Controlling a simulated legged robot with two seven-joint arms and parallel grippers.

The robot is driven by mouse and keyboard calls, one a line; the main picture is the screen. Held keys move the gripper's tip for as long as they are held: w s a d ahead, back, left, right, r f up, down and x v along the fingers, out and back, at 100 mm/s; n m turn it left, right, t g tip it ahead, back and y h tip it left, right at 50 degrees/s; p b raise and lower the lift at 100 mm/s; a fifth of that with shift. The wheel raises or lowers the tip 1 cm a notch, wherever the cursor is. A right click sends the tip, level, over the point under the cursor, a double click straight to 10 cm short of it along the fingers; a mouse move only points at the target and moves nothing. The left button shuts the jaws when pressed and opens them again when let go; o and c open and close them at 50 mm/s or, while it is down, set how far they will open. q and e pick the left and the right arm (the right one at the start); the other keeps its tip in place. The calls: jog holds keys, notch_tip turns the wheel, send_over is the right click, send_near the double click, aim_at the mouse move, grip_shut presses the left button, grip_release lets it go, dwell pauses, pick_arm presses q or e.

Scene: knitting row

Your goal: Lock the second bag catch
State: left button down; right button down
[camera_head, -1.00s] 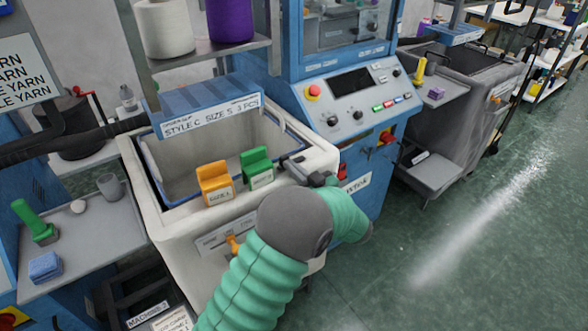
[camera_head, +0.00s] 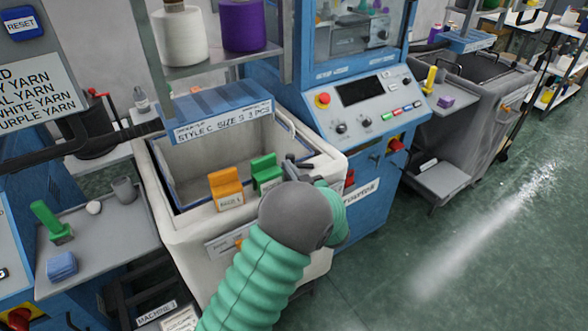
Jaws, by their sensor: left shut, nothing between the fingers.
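A small orange catch (camera_head: 239,243) shows on the front wall of the near cream bin (camera_head: 190,235), beside a pale plate. My left arm partly covers it, so I cannot tell whether it is locked. My left gripper (camera_head: 297,165) is shut and empty at the bin's right rim, just right of a green block (camera_head: 266,172). My arm hides much of the bin's front right. Another orange fitting (camera_head: 505,108) shows on the grey bag bin (camera_head: 480,115) farther back; its state is too small to tell. My right gripper is out of view.
An orange block (camera_head: 226,190) sits on the bin's front rim. A blue sign (camera_head: 222,118) spans its back. A control panel (camera_head: 365,110) stands behind, and a grey side table (camera_head: 95,245) with small items stands at left. The floor at right is clear.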

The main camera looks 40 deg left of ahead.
pick_arm(q)
jog(key=shift+x, duration=0.85)
jog(key=shift+w+a+p, duration=0.45)
jog(key=shift+w, duration=0.05)
jog(key=v, duration=1.6)
jog(key=shift+s+d, duration=0.2)
jog(key=shift+d, duration=0.1)
jog(key=shift+f, duration=0.1)
